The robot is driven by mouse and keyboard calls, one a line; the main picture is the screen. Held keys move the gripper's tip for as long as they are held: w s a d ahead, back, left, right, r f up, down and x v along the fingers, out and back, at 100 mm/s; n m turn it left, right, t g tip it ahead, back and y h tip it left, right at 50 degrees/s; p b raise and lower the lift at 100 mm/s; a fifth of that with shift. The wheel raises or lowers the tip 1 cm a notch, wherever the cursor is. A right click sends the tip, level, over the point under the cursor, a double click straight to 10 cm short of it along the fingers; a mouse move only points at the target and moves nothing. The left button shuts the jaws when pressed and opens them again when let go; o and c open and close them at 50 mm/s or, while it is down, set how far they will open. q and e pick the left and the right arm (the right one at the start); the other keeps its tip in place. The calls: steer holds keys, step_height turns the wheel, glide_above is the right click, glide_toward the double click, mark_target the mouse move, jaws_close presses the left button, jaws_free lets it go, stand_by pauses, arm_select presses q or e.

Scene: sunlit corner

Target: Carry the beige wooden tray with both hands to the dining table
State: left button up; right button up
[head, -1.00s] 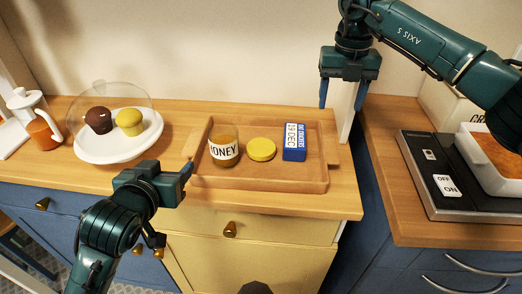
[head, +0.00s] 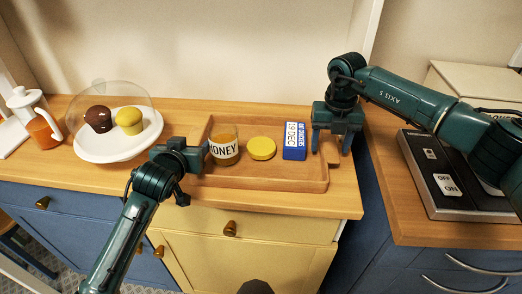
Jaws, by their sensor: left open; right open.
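The beige wooden tray (head: 270,178) lies on the wooden counter. On it stand a honey jar (head: 224,150), a yellow lid or disc (head: 261,148) and a blue box with a white date label (head: 294,142). My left gripper (head: 192,178) is open at the tray's left end and hides part of that side. My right gripper (head: 330,148) is open at the tray's right end, fingers pointing down. I cannot tell whether either gripper touches the tray. The dining table is not recognisable in view.
A white cake plate (head: 90,150) with two muffins under a clear dome stands left of the tray. A pitcher with orange liquid (head: 40,129) is at the far left. A gap separates this counter from the right counter (head: 412,212), which holds a switch panel (head: 446,184).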

arm_select(q)
steer(key=shift+w, duration=0.1)
arm_select(e)
steer(key=shift+f, duration=0.1)
arm_select(q)
jaws_close()
arm_select(e)
jaws_close()
arm_select(q)
steer(key=shift+r, duration=0.15)
arm_select(e)
steer(key=shift+r, duration=0.2)
